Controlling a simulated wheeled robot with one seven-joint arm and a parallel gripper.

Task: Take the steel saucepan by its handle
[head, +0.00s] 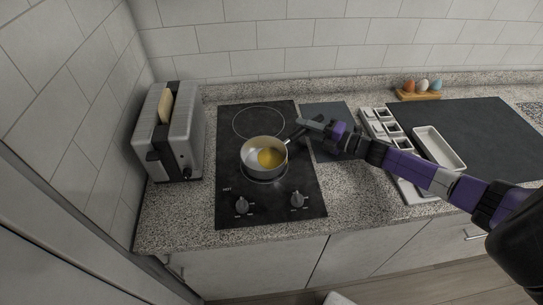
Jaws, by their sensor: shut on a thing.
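The steel saucepan (249,167) stands on the front burner of the black cooktop (231,191), with something yellow (270,157) inside it. Its short handle points to the right and back, toward my gripper (304,128). My gripper reaches in from the right, low beside the pan's right rear side. It is shut on the saucepan's handle, and the fingers hide much of the handle. The pan looks upright. I cannot tell whether its base touches the burner.
A toaster (187,128) with bread stands left of the cooktop. Right are a dark board (480,135), a white tray (440,148), small containers (381,128) and an egg holder (418,96). Two knobs (242,205) sit at the cooktop's front. The rear burner (258,121) is empty.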

